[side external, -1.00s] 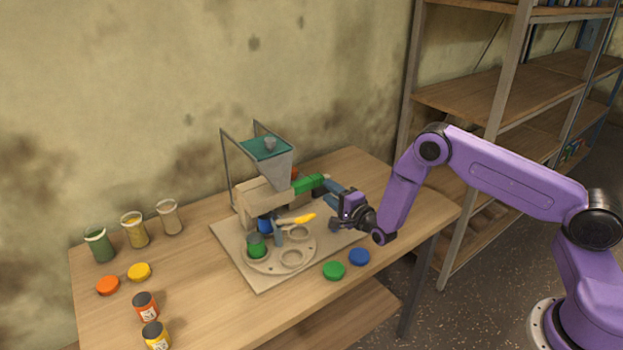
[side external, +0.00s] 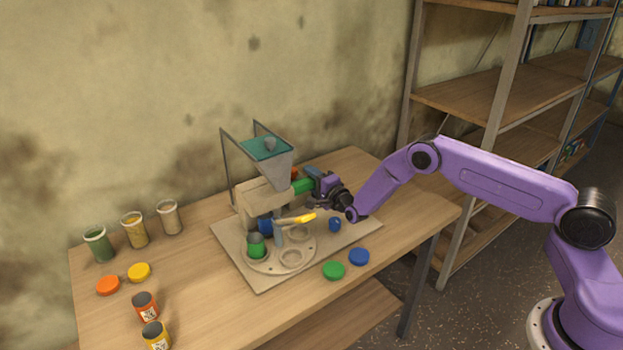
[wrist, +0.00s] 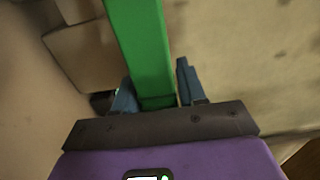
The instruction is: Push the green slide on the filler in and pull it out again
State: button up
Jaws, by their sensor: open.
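My gripper (side external: 314,183) is open at that outer end. In the wrist view the green slide (wrist: 140,45) runs up from between the two blue fingers (wrist: 155,92), one on each side, with a visible gap on the right. Whether the left finger touches it I cannot tell.
A round plate with holes (side external: 292,257) holds a green jar (side external: 257,246). A small blue item (side external: 335,224) sits on the base board. Green (side external: 333,270) and blue (side external: 359,257) lids lie in front.

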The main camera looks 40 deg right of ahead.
aim_at(296, 183)
grip_shut()
jog(key=shift+a, duration=2.65)
grip_release()
jog(key=shift+r, duration=0.1)
